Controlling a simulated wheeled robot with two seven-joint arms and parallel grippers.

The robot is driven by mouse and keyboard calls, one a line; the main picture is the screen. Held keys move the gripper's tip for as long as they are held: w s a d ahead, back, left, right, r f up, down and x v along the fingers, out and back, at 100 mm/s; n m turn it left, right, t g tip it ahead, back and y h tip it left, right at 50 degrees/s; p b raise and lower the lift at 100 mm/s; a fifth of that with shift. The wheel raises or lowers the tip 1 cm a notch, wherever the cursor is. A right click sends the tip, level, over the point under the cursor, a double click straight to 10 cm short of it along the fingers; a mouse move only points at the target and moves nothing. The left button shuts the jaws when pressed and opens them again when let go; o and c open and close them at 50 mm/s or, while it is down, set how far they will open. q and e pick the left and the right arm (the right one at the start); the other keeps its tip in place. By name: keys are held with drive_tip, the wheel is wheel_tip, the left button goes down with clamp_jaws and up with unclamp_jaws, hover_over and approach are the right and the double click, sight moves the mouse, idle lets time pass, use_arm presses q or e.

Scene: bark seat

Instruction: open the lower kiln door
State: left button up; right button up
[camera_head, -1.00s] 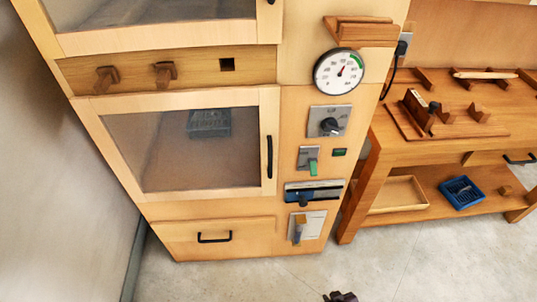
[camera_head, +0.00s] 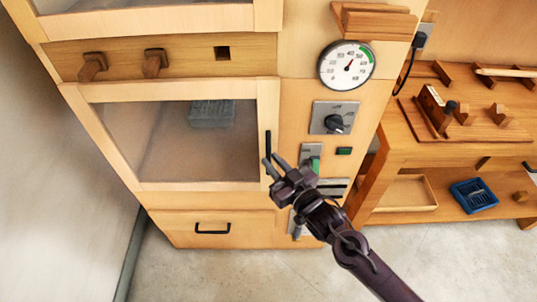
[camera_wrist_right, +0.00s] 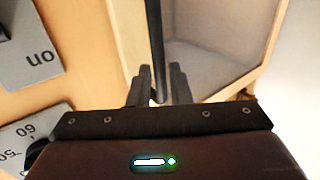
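The lower kiln door (camera_head: 180,188) is a pale wood frame around a window and looks shut. Its black vertical bar handle (camera_head: 268,145) is on the right side of the frame. My right gripper (camera_head: 273,161) is at the lower part of this handle. In the right wrist view the handle (camera_wrist_right: 155,40) runs down between the two dark fingers of the right gripper (camera_wrist_right: 158,85), with gaps visible on both sides. The fingers are open and do not look clamped on the bar. My left gripper is not in view.
Right of the door are a dial gauge (camera_head: 347,66), a rotary knob (camera_head: 334,124) and a green switch (camera_head: 313,163); my right arm partly covers lower controls. A drawer (camera_head: 180,229) is below. A wooden workbench (camera_head: 400,150) stands right. A grey block (camera_head: 212,114) shows behind the window.

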drive_tip(key=shift+x, duration=1.45)
clamp_jaws()
